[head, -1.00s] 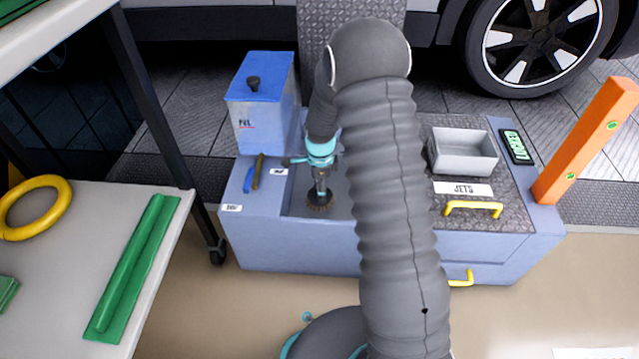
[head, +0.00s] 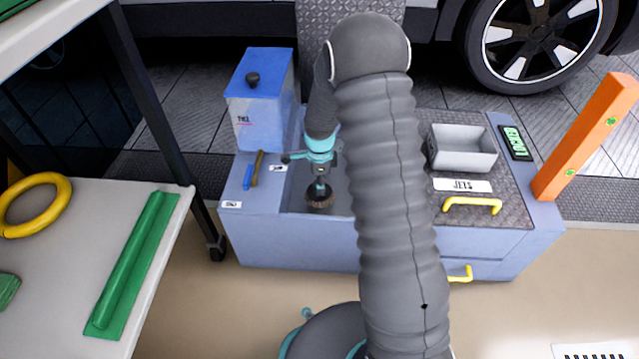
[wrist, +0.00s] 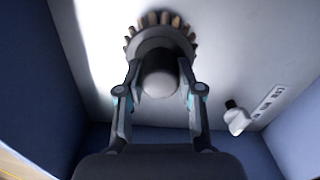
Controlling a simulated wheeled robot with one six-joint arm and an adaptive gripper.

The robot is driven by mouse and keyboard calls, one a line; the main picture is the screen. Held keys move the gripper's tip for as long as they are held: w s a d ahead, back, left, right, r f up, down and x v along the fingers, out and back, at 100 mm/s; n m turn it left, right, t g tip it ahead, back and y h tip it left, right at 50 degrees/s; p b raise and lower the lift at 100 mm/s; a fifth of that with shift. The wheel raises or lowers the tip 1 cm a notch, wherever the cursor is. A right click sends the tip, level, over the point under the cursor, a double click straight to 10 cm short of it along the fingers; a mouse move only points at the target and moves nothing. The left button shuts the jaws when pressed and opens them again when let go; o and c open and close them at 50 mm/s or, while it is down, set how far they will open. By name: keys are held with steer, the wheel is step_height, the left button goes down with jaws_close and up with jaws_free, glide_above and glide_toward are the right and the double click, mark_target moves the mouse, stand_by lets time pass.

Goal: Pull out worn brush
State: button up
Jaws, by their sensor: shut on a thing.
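The worn brush (head: 320,195) is a round dark head with a ring of brown bristles. It is at the front of the recessed bay in the blue-grey bench (head: 290,240). My gripper (head: 320,184) points down into the bay and is shut on the brush. In the wrist view the fingers of my gripper (wrist: 158,95) close on both sides of the brush's rounded grey hub, and the bristles of the brush (wrist: 160,20) fan out beyond it. My arm hides the right part of the bay. I cannot tell whether the brush touches the bay floor.
A blue lidded box (head: 260,100) stands behind left of the bay, with a blue-handled brush (head: 253,170) in front. A grey tray (head: 462,147) sits on the right deck near a yellow handle (head: 473,204). An orange post (head: 590,135) stands at right. A small white fitting (wrist: 237,118) shows inside the bay.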

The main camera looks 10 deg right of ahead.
steer(key=shift+r, duration=0.35)
steer(key=shift+r+p, duration=2.25)
steer(key=shift+r, duration=1.15)
